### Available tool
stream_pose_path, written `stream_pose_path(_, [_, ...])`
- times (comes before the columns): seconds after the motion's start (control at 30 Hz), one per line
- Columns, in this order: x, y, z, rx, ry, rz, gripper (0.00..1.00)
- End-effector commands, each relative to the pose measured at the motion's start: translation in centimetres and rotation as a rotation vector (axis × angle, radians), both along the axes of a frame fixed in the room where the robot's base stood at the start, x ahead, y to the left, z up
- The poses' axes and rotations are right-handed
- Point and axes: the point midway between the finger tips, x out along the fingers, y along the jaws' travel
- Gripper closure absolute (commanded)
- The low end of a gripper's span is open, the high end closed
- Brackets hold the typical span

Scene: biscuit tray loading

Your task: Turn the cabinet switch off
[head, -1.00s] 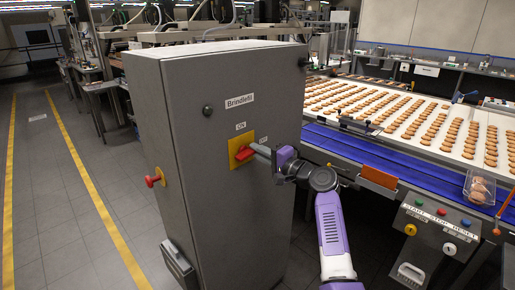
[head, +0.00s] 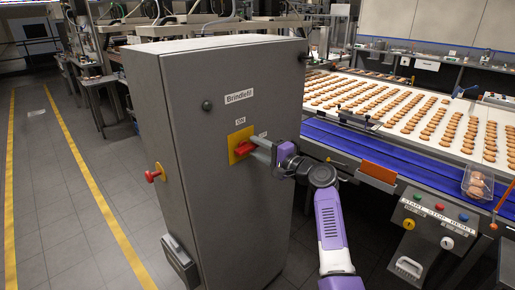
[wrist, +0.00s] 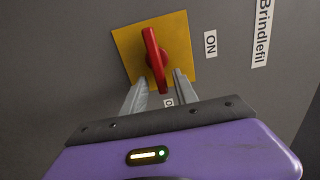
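The cabinet switch is a red handle (head: 243,147) on a yellow plate (head: 232,155) on the grey cabinet's front. In the wrist view the red handle (wrist: 155,58) lies in line with the OFF label, of which only an "O" (wrist: 168,103) shows; the ON label (wrist: 210,44) is off to its side. In the head view the ON label (head: 241,121) is above the plate. My gripper (wrist: 160,78) is open, one finger on each side of the handle's outer end. Gaps show between the handle and both fingers. The gripper (head: 258,150) reaches the switch from the right.
The cabinet (head: 225,220) bears a "Brindlefil" label (head: 239,96) and a red knob (head: 153,176) on its left side. A biscuit conveyor (head: 400,115) and a button panel (head: 435,220) stand to the right. The floor at left is clear.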

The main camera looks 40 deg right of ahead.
Motion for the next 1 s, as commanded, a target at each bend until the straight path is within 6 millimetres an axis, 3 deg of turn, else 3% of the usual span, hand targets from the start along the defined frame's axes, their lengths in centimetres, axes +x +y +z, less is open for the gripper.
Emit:
stream_pose_path(0.33, [-0.7,-0.1,0.0,-0.001,-0.001,-0.001,0.65])
stream_pose_path(0.7, [-6.3,-0.2,-0.2,-0.002,0.000,-0.001,0.65])
stream_pose_path(1.0, [-7.8,-0.3,0.0,-0.001,0.000,0.000,0.65])
